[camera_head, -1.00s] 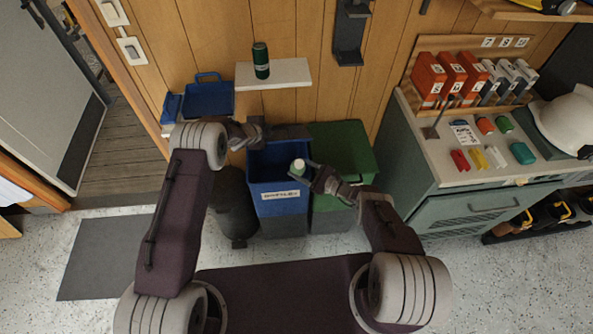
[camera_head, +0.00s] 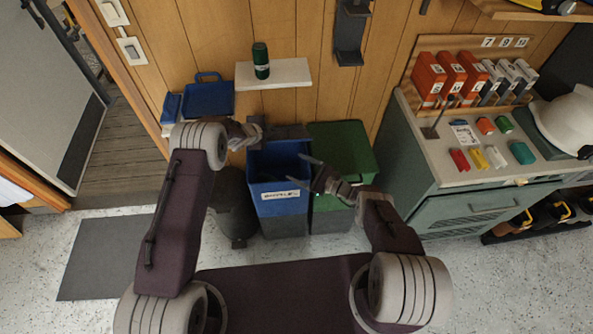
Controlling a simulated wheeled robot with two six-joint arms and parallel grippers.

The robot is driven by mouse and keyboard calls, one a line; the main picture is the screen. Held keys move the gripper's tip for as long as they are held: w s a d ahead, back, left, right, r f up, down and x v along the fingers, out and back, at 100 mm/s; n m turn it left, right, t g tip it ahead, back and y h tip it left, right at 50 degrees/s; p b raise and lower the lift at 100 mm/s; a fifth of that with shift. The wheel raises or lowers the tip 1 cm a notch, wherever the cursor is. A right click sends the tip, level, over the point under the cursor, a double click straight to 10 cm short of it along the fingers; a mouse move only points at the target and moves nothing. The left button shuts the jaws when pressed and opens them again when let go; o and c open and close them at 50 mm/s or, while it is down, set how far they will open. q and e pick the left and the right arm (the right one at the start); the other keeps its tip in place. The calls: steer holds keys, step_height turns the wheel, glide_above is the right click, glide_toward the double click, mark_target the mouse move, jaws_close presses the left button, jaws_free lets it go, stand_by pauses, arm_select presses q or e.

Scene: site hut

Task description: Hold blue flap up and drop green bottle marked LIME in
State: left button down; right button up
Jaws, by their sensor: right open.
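The blue bin (camera_head: 280,205) stands below the wall shelf, its top open and its inside showing. No closed flap lies over it. A dark panel (camera_head: 288,131) stands up at its back edge, and I cannot tell if this is the raised blue flap. My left gripper (camera_head: 259,131) is beside that panel at the bin's back left; its fingers are unclear. My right gripper (camera_head: 301,170) is open and empty over the bin's right side. The bottle it held before is out of sight. Another dark green bottle (camera_head: 261,61) stands on the shelf, its label unreadable.
The green bin (camera_head: 362,153) stands close on the right, and a dark round bin (camera_head: 232,205) on the left. A blue container with a handle (camera_head: 208,99) is by the wall. The white shelf (camera_head: 291,73) is above. A cabinet (camera_head: 480,208) stands at right.

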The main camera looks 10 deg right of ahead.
steer(key=s+a+r+v, duration=0.1)
steer(key=v, duration=1.3)
steer(key=shift+r, duration=0.4)
steer(key=shift+s, duration=0.15)
